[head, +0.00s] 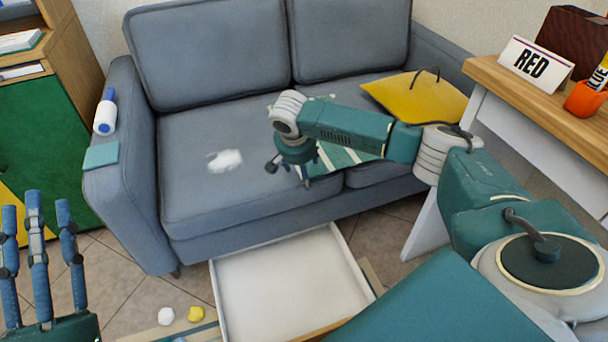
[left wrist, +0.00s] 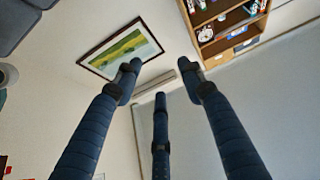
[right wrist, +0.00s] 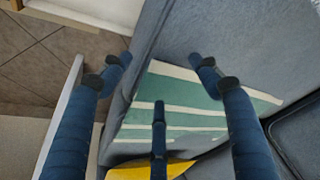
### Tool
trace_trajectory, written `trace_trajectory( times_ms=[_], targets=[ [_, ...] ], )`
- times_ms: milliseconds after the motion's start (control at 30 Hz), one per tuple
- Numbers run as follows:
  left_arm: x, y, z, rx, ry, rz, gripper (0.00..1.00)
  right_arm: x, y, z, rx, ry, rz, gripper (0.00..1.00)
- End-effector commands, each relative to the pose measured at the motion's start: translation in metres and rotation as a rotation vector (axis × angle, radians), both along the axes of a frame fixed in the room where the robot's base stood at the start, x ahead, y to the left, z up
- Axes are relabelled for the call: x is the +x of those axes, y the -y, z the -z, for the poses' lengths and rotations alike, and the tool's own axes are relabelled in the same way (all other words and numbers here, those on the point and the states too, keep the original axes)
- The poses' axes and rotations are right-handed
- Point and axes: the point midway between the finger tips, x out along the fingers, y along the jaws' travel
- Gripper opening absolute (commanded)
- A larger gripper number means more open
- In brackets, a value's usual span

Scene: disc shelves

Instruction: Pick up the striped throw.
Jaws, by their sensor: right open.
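The striped throw (head: 338,158), green with pale stripes, lies flat on the right part of the grey sofa's seat, partly hidden by my right arm in the head view. In the right wrist view the throw (right wrist: 185,108) spreads between and beyond the fingers. My right gripper (head: 290,174) is open at the throw's left edge, pointing down at the seat; its fingers (right wrist: 160,80) are apart with no cloth between them. I cannot tell whether a fingertip touches the throw. My left gripper (head: 36,212) is open and empty at the lower left, fingers pointing up.
A yellow cushion (head: 418,97) lies behind the throw, and a crumpled white thing (head: 225,161) is left on the seat. A white open tray (head: 290,285) is on the floor in front. A wooden-topped table (head: 497,82) with a RED sign (head: 536,63) stands at right.

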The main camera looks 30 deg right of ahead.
Motion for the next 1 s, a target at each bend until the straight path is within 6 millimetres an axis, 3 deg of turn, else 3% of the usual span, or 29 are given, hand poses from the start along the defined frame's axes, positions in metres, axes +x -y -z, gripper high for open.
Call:
trace_trajectory(
  times_ms=[300, 767, 1000],
  targets=[
    [0.006, 0.000, 0.012, 0.017, -0.059, -0.004, 0.40, 0.002, 0.002, 0.009, 0.001, -0.001, 0.000, 0.62],
    [0.004, 0.000, 0.008, 0.011, -0.034, -0.002, 0.40, 0.003, 0.003, 0.013, 0.000, 0.000, 0.001, 0.62],
    [0.003, 0.000, 0.006, 0.010, -0.031, -0.002, 0.40, 0.003, 0.004, 0.013, -0.001, -0.001, 0.000, 0.41]
  ],
)
